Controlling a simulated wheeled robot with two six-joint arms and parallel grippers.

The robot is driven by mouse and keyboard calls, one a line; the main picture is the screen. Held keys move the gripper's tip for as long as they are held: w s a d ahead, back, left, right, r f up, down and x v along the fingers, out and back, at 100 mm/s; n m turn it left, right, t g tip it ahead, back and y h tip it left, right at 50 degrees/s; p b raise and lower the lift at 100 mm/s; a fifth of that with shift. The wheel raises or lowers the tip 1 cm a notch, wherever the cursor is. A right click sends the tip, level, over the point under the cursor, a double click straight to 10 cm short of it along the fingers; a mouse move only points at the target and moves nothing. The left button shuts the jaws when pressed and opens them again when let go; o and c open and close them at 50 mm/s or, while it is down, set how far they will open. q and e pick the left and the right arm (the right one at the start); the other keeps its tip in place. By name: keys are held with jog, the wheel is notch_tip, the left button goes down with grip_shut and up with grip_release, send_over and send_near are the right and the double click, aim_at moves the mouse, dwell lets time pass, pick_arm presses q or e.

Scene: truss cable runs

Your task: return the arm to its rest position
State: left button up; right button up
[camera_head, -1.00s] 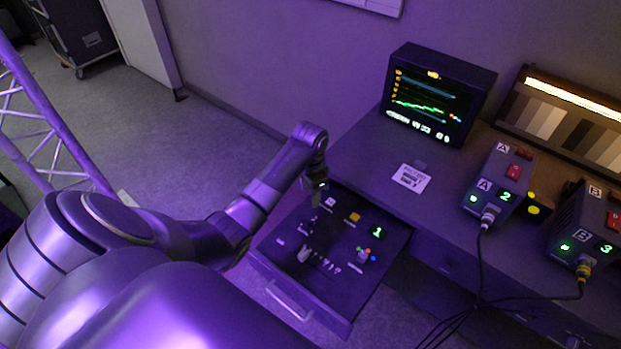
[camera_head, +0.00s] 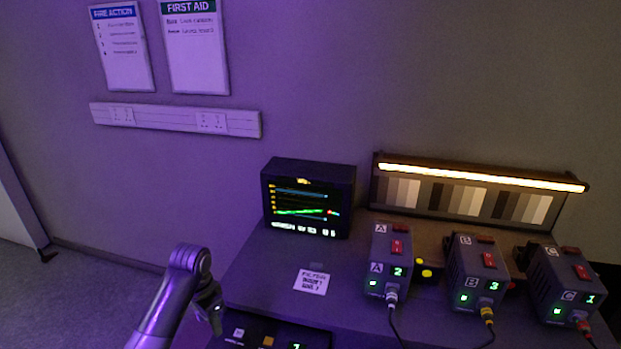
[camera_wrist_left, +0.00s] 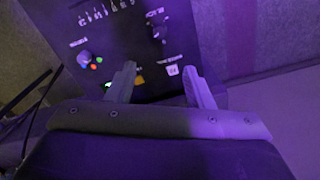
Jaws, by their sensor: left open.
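My left arm comes in at the bottom left of the head view. In the head view only the back of the drawer panel (camera_head: 255,338) shows at the bottom edge. My right gripper is not in view.
A lit strip (camera_head: 480,178) with grey patches stands behind. Floor (camera_head: 50,300) at left is clear.

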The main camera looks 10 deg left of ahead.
pick_arm(q)
jog(key=s+d+f+n+t, duration=0.1)
jog(key=s+f, duration=0.2)
jog(key=s, duration=0.5)
jog(key=s+d+f+n+t, duration=0.1)
jog(key=s+f+n, duration=0.15)
jog(key=s, duration=0.55)
jog(key=s+r+n+t+y, duration=0.2)
jog(key=s+r+n, duration=0.15)
jog(key=s, duration=1.05)
notch_tip(320, 180, down, 26)
jog(key=a+r+g+b, duration=0.1)
jog(key=g, duration=0.1)
jog(key=s+d+f+h, duration=0.1)
jog(key=s+f, duration=1.4)
jog(key=f, duration=0.1)
jog(key=shift+d+f+m+g+b, duration=0.15)
jog(key=shift+f+m+g+b, duration=0.15)
jog(key=shift+m+g+b, duration=0.15)
